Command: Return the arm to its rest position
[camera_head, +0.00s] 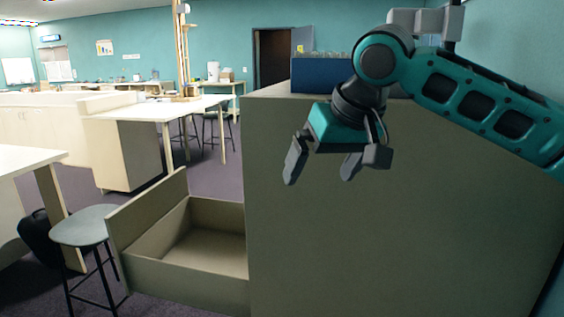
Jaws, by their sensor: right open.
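My right gripper (322,164) hangs in front of the upper part of a large beige cabinet (400,240). Its two fingers are spread apart with nothing between them. The teal right arm (480,100) comes in from the right edge and bends down at the wrist. My left gripper is not in view.
An open drawer (185,285) juts out left of the cabinet and looks empty inside. A blue box (312,74) stands on the cabinet top behind my wrist. A stool (88,225) stands left of the drawer. White tables (165,108) stand farther back.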

